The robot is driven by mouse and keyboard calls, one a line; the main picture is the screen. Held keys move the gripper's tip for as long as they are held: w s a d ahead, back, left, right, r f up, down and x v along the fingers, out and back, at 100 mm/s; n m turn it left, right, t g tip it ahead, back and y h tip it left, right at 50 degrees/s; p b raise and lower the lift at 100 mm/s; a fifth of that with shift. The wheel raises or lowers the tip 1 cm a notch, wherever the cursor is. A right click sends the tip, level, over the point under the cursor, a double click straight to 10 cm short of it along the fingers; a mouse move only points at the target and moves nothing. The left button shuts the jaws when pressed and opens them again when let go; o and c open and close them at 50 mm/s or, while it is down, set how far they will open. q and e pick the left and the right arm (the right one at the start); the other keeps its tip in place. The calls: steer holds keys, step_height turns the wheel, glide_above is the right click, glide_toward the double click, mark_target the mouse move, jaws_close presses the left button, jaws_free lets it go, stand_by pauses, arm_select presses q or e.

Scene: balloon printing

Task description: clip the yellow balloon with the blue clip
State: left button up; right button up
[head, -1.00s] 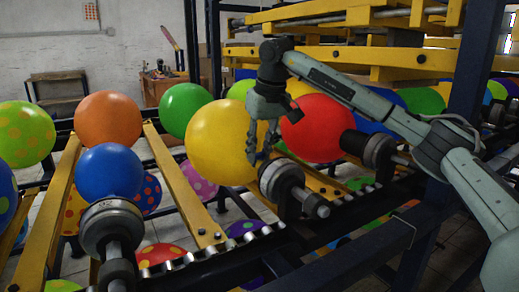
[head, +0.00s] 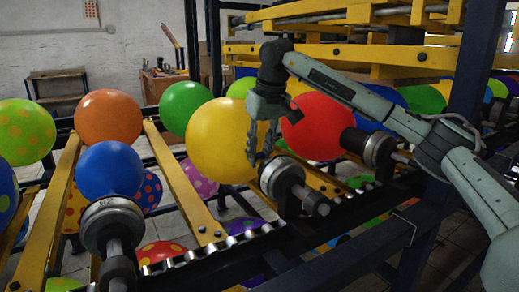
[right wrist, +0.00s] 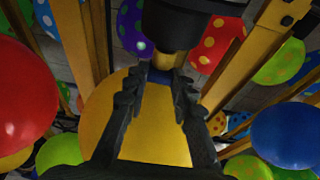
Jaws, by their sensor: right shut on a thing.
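The yellow balloon (head: 218,138) hangs in the middle of the head view, its neck end toward a dark round nozzle (head: 282,178). It also shows in the right wrist view (right wrist: 150,125), below and between my fingers. My right gripper (head: 260,158) points down at the neck end, just in front of the nozzle. In the right wrist view its fingertips (right wrist: 160,72) lie on both sides of the yellow neck (right wrist: 166,60). It is shut on what seems to be the blue clip, mostly hidden between the fingertips. My left gripper is out of view.
A red balloon (head: 316,127) is close to the right of my gripper. A blue balloon (head: 110,171) sits on another nozzle (head: 110,225) at left. Yellow bars (head: 185,180) and a dark toothed rail (head: 250,240) surround the work spot.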

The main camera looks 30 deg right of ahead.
steer(key=o, duration=1.1)
steer(key=w+v, duration=0.1)
steer(key=v, duration=0.8)
steer(key=shift+w+p, duration=0.2)
steer(key=shift+p, duration=0.15)
steer(key=shift+r, duration=0.1)
